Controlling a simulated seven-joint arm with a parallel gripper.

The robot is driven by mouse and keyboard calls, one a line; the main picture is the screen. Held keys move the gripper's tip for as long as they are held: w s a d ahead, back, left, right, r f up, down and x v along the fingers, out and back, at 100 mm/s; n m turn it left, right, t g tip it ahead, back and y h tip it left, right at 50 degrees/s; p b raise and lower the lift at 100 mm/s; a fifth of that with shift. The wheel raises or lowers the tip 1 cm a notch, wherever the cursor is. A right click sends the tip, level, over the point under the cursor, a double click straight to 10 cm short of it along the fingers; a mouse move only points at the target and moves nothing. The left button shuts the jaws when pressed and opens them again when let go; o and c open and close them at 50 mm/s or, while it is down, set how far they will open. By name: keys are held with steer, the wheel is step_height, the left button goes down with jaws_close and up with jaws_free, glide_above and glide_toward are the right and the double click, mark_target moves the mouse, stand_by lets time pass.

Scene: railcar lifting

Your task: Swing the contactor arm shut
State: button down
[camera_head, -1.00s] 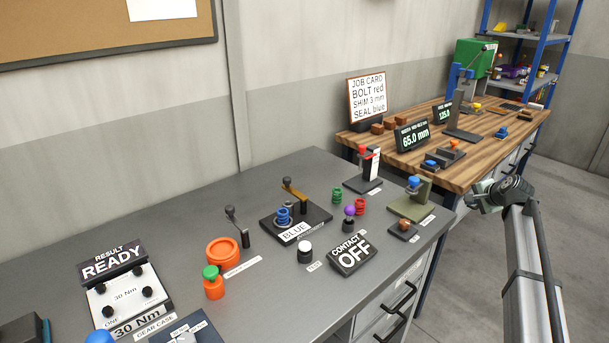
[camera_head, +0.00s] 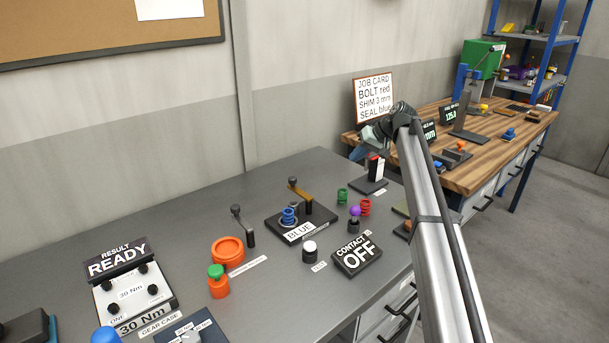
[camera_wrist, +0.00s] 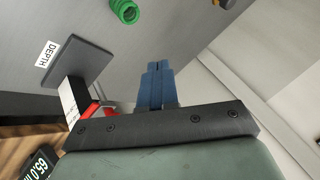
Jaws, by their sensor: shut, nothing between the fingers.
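The contactor arm (camera_head: 301,195) is a brass bar with a dark knob at its raised end. It stands at the back of a dark base (camera_head: 322,215) labelled BLUE, swung away from the blue spring (camera_head: 288,215). A sign (camera_head: 358,254) in front reads CONTACT OFF. My gripper (camera_head: 362,150) is above the far right end of the grey bench, near the depth stand and well right of the contactor arm. In the wrist view its blue fingers (camera_wrist: 155,84) are together, with nothing between them.
The depth stand (camera_head: 372,180), with a red part, is close below my gripper; it also shows in the wrist view (camera_wrist: 80,62). Green (camera_head: 342,195) and red (camera_head: 365,207) springs and a purple-knobbed post (camera_head: 354,218) stand right of the base. A black-knobbed lever (camera_head: 243,227) stands left.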

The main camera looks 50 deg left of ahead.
steer(key=s+a+r+n+g+h, duration=0.1)
steer(key=s+a+n, duration=0.2)
steer(key=s, duration=0.3)
steer(key=shift+s+a+n, duration=0.2)
steer(key=shift+a+n, duration=0.1)
steer(key=shift+a, duration=0.4)
steer(key=s+a+f, duration=0.6)
steer(key=s+f, duration=0.1)
steer(key=f, duration=0.1)
steer(key=shift+a, duration=0.15)
